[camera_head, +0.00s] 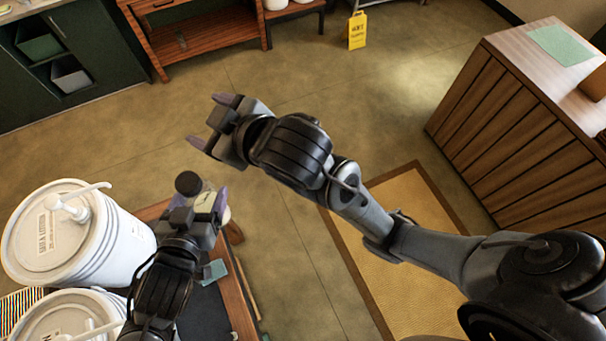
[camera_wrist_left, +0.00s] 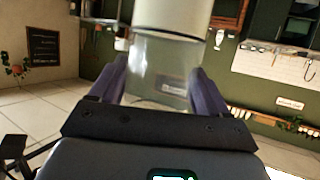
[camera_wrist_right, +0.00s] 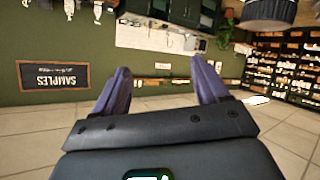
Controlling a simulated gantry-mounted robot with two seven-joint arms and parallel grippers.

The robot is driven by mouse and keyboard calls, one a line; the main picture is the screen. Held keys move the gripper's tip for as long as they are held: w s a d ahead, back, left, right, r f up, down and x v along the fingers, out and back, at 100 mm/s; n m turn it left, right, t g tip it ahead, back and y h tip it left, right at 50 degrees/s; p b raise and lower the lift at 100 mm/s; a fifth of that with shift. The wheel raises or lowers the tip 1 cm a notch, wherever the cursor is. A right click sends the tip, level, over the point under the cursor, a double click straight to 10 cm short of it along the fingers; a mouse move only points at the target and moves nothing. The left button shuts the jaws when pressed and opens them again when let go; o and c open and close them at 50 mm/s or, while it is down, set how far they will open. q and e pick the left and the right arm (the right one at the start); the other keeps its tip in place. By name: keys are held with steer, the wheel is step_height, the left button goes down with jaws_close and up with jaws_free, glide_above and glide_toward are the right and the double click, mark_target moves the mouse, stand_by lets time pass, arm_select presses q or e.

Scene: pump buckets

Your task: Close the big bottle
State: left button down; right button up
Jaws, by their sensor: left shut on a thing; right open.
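My left gripper (camera_head: 204,198) is shut on a clear bottle (camera_head: 206,203) above the table's edge. In the left wrist view the bottle (camera_wrist_left: 160,58) stands between the two fingers, clear below with a pale band at the top. A dark round cap (camera_head: 188,183) shows at the bottle's upper end in the head view; I cannot tell whether it is fastened. My right gripper (camera_head: 211,121) is open and empty, out over the floor, above and right of the bottle in the head view. Its spread fingers also show in the right wrist view (camera_wrist_right: 160,78), with nothing between them.
Two white pump buckets (camera_head: 45,238) (camera_head: 38,322) stand at the lower left, close to my left arm. A wooden table edge (camera_head: 240,312) and a small teal item (camera_head: 213,272) lie beside that arm. A wooden counter (camera_head: 500,130) stands right.

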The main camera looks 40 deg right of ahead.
steer(key=s+d+f+m+g+h, duration=0.15)
steer(key=s+d+f, duration=0.3)
steer(key=f, duration=0.45)
steer(key=s+d+f+m+g+h, duration=0.1)
steer(key=s+d+f+m+g, duration=0.15)
steer(key=d+f, duration=0.45)
steer(key=s+d+f+g, duration=0.1)
steer(key=s+f+g, duration=0.4)
steer(key=s+f, duration=1)
steer(key=shift+f, duration=0.55)
steer(key=shift+d+h, duration=0.1)
steer(key=shift+h, duration=0.15)
